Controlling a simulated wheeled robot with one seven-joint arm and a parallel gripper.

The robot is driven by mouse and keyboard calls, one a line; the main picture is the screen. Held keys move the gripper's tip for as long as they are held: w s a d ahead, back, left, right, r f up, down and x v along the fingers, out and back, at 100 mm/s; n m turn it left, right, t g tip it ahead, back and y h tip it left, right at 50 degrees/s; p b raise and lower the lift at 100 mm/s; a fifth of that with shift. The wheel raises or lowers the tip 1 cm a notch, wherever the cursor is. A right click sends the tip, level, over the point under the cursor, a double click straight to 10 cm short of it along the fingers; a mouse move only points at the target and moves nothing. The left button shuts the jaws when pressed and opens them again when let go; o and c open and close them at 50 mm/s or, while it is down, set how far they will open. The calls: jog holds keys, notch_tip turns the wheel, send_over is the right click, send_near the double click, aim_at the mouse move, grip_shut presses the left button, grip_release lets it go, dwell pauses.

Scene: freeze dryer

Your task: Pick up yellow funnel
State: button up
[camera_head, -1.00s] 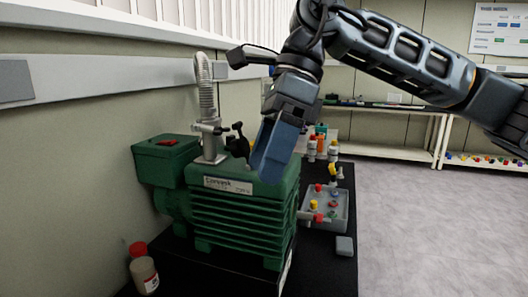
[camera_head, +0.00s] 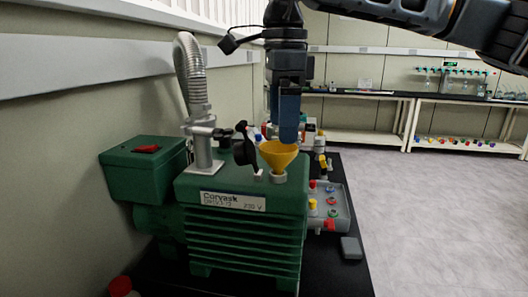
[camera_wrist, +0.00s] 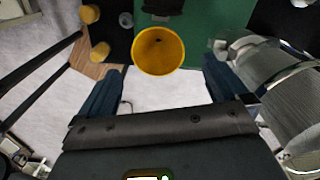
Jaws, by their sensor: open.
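The yellow funnel (camera_head: 278,155) stands upright in a light-coloured port on top of the green pump (camera_head: 245,205). In the wrist view the funnel's round mouth (camera_wrist: 158,50) lies ahead, roughly between the two blue fingers. My gripper (camera_head: 289,138) points down, with its fingertips close to and just above the funnel's far right rim in the head view. In the wrist view my gripper (camera_wrist: 161,72) is open, with nothing held between its fingers. The funnel's spout is hidden in the port.
A ribbed metal hose (camera_head: 190,75) and black valve handle (camera_head: 243,145) stand left of the funnel on the pump. A grey tray (camera_head: 341,203) with coloured caps is at right. A wall is close on the left; open floor lies right.

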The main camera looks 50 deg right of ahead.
aim_at(278, 170)
jog(key=f, duration=0.2)
jog(key=f+p, duration=0.1)
jog(key=f, duration=0.4)
jog(key=shift+w+a+f+p, duration=0.15)
jog(key=shift+a+f+p, duration=0.1)
jog(key=shift+p, duration=0.15)
jog(key=shift+c, duration=0.2)
jog(key=c, duration=1)
jog(key=shift+r, duration=0.1)
